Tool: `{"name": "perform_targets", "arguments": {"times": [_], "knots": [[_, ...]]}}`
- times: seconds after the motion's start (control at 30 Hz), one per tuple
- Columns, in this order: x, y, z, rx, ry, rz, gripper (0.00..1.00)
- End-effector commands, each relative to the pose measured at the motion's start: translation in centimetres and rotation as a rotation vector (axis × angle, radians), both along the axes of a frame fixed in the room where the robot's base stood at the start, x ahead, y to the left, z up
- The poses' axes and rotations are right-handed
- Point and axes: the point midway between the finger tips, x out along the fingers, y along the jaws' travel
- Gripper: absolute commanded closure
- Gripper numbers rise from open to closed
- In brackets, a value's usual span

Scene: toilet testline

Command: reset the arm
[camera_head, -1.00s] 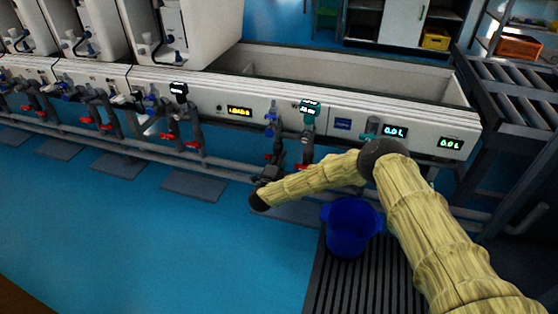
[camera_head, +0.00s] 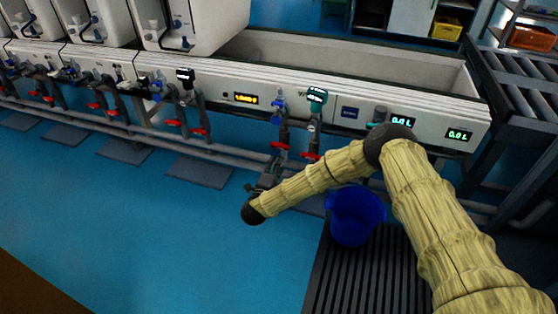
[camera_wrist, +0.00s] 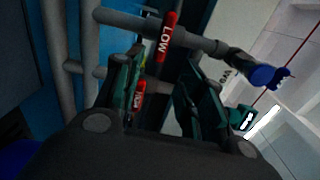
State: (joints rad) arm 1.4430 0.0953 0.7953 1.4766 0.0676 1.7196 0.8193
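My arm, in a yellowish ribbed cover, reaches from the lower right across the head view, and its dark wrist end hangs over the blue floor. My gripper (camera_head: 268,180) is small and partly hidden there, in front of the pipes of the test line. In the wrist view my gripper (camera_wrist: 160,88) has its two dark fingers spread apart, with nothing visibly held. Beyond them are a red valve handle marked LOW (camera_wrist: 168,37) and a second red handle (camera_wrist: 138,97). I cannot tell the exact distance to these handles.
A white test bench (camera_head: 350,75) with pipes, red-handled valves and displays runs across the back. A blue bucket (camera_head: 355,217) stands on a dark slatted grate (camera_head: 365,275) below the arm. A roller conveyor (camera_head: 520,90) is at right. The blue floor (camera_head: 130,220) at left is clear.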

Motion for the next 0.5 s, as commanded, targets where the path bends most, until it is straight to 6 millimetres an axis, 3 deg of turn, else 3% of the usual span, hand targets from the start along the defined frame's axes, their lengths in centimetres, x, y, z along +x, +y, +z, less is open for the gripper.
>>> {"name": "perform_targets", "arguments": {"times": [0.5], "knots": [[-0.68,0.21,0.01,0.000,0.000,0.000,0.61]]}}
